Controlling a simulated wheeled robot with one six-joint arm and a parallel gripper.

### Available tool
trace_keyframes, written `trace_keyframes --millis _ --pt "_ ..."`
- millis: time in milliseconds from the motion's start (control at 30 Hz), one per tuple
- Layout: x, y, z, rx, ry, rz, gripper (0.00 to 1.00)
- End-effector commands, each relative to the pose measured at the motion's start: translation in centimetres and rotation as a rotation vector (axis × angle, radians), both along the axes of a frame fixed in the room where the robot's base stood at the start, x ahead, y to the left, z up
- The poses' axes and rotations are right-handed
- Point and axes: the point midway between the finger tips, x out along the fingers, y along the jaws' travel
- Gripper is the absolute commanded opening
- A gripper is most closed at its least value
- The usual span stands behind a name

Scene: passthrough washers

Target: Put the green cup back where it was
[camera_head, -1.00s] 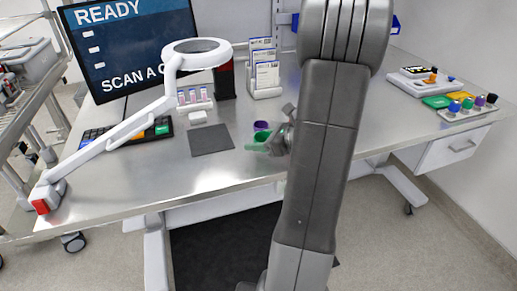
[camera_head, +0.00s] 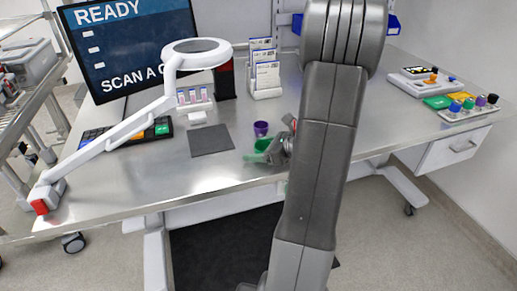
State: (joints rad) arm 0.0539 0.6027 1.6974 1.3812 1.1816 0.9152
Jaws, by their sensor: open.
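The green cup (camera_head: 262,145) is near the front edge of the steel table, just left of my gripper (camera_head: 272,150). My gripper is open and close beside the cup; my arm hides much of the gripper. I cannot tell whether the fingers touch the cup or whether it rests on the table. A pale green patch shows just below the cup. A purple cup (camera_head: 261,128) stands right behind the green cup.
A dark grey mat (camera_head: 211,140) lies to the left.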

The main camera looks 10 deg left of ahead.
Motion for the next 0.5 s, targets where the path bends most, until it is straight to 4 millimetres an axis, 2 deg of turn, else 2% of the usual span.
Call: trace_keyframes --millis 100,167,500 --pt "0.0 -0.1 0.6 0.0 -0.001 -0.001 0.73" --pt "-0.1 -0.8 0.6 0.001 -0.002 -0.004 0.73" --pt "-1.5 -6.9 3.2 0.0 -0.003 -0.005 0.73"
